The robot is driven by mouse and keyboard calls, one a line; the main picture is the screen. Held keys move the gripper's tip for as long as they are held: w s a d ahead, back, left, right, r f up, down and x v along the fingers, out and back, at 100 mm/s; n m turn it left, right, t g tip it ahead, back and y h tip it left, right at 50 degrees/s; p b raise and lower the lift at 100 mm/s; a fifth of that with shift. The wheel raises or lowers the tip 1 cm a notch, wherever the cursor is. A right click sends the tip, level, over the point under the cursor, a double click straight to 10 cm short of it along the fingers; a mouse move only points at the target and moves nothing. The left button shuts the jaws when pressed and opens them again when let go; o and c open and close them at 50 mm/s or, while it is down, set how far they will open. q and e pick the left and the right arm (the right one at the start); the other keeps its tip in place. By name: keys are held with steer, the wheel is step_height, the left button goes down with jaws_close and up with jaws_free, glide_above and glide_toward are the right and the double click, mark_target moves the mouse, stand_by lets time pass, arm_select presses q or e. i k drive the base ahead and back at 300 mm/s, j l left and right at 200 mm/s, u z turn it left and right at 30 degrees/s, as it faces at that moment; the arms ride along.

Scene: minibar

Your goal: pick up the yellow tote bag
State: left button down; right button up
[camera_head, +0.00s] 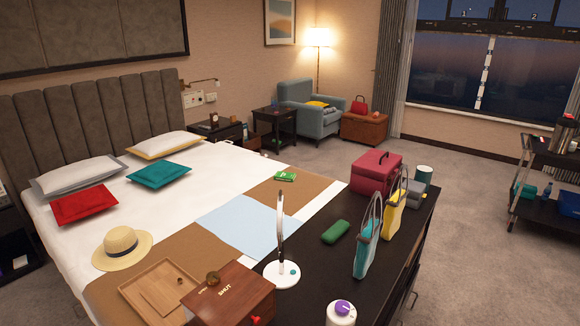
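The yellow tote bag (393,217) stands upright on the dark console at the foot of the bed, with its handles raised. A teal tote bag (366,252) stands in front of it, nearer to me, and a dark red case (375,173) is behind it to the left. The two bags' handles come close to each other in the picture. Neither of my grippers shows in the head view.
The dark console (330,268) also carries a green roll (336,231), a white lamp (281,270), a wooden box (228,297) and a white bottle (341,314). A dark trolley (545,212) stands at the right. The carpet (465,235) between console and trolley is clear.

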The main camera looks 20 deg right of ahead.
mark_target(396, 203)
steer(key=z, duration=1.3)
steer(key=i+l+u, duration=0.1)
steer(key=u, duration=0.25)
steer(key=i+l+u, duration=0.1)
steer(key=u, duration=0.25)
steer(key=i+l+u, duration=0.15)
steer(key=l, duration=0.35)
steer(key=i+l+u, duration=0.15)
steer(key=l, duration=0.35)
steer(key=i+l+u, duration=0.15)
steer(key=l, duration=0.35)
steer(key=i+l+u, duration=0.15)
steer(key=l, duration=0.4)
steer(key=k, duration=0.05)
